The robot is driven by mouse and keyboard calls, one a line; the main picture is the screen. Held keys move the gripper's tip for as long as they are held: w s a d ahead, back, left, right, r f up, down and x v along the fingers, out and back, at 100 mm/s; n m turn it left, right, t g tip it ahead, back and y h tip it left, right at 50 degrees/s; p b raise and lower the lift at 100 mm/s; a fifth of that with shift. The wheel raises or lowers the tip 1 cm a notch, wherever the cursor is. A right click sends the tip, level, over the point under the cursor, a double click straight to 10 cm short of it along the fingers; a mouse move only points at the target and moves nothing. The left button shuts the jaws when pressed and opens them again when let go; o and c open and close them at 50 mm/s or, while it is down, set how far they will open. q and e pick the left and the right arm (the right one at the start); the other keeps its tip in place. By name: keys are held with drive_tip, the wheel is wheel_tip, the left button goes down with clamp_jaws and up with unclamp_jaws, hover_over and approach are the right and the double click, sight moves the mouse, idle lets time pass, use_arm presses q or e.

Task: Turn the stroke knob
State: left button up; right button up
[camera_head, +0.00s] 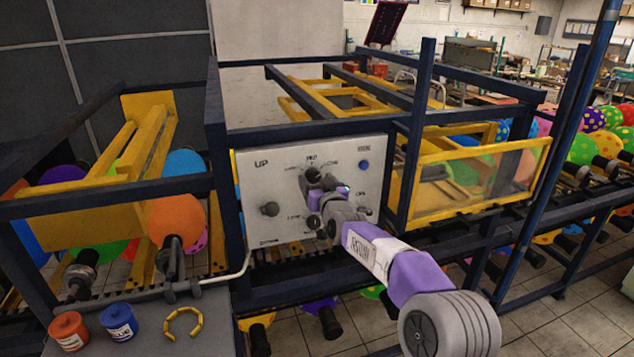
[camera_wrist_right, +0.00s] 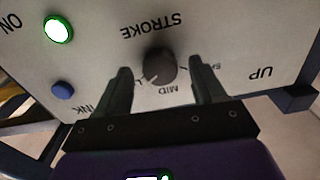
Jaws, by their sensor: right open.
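The stroke knob (camera_wrist_right: 160,67) is a dark round knob on the light grey control panel (camera_wrist_right: 225,35), with the STROKE and MID labels beside it. In the right wrist view it sits between the tips of my right gripper (camera_wrist_right: 163,78), which is open, with a finger on each side. Contact cannot be told. In the head view my right gripper (camera_head: 318,190) is at the upper middle of the panel (camera_head: 255,180), and the knob (camera_head: 312,174) is partly hidden by it. My left gripper is not in view.
Another dark knob (camera_head: 270,209) is left on the panel. A blue button (camera_head: 364,165) is at its upper right; a lit green button (camera_wrist_right: 57,28) shows in the wrist view. Dark blue frame bars (camera_head: 415,140) surround the panel. Red and blue ink jars (camera_head: 119,321) stand at lower left.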

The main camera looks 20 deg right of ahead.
drive_tip(key=c, duration=1.1)
drive_tip(key=shift+o, duration=0.2)
drive_tip(key=shift+n, duration=0.4)
drive_tip(key=n+b, duration=0.3)
drive_tip(key=n, duration=0.2)
drive_tip(key=shift+f, duration=0.1)
drive_tip(key=n+b, duration=0.2)
drive_tip(key=n, duration=0.1)
drive_tip(key=shift+n, duration=0.3)
drive_tip(key=shift+n+b, duration=0.55)
drive_tip(key=shift+n, duration=0.65)
drive_tip(key=o, duration=1.1)
drive_tip(key=shift+c, duration=0.2)
